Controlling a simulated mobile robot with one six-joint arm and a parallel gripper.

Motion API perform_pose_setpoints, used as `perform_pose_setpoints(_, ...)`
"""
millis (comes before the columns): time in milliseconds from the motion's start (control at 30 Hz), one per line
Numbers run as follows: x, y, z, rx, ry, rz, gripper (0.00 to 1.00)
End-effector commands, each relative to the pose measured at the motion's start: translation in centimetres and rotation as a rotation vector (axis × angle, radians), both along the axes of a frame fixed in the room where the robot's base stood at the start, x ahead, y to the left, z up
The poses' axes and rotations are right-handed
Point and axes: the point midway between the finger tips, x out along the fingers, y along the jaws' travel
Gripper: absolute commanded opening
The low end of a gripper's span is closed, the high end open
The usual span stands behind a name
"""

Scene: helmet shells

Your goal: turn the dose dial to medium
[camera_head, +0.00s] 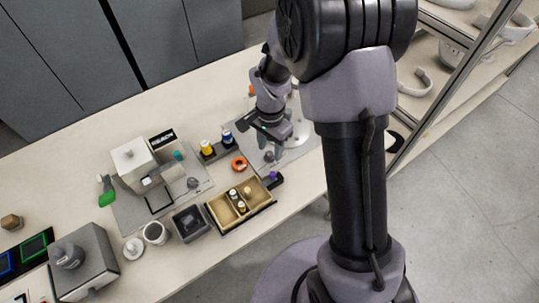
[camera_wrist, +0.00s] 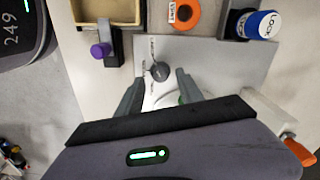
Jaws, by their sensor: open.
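The dose dial (camera_wrist: 160,71) is a small dark grey round knob on a light grey plate (camera_wrist: 222,58) in the wrist view. Small labels sit around it, too small to read, so I cannot tell its setting. My gripper (camera_wrist: 159,78) is open, with one finger on each side of the dial in the picture. I see no contact with the knob. In the head view my gripper (camera_head: 262,134) hangs over the grey plate (camera_head: 296,147) near the right end of the bench, and I cannot make out the dial clearly there.
A purple knob (camera_wrist: 99,50) stands at the left by a wooden tray (camera_head: 262,204). An orange-ended handle (camera_wrist: 299,151) lies at the right. A dispenser (camera_head: 133,160) stands farther left.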

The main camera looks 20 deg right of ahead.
Motion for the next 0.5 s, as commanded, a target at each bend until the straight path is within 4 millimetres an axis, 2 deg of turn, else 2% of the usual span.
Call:
perform_pose_setpoints(33, 0.0, 0.0, -1.1, 0.0, 0.0, 0.0, 0.44)
perform_pose_setpoints(133, 0.0, 0.0, -2.0, 0.0, 0.0, -0.001, 0.44)
perform_pose_setpoints(433, 0.0, 0.0, -2.2, 0.0, -0.002, 0.0, 0.44)
perform_pose_setpoints(500, 0.0, 0.0, -2.2, 0.0, -0.001, 0.0, 0.32)
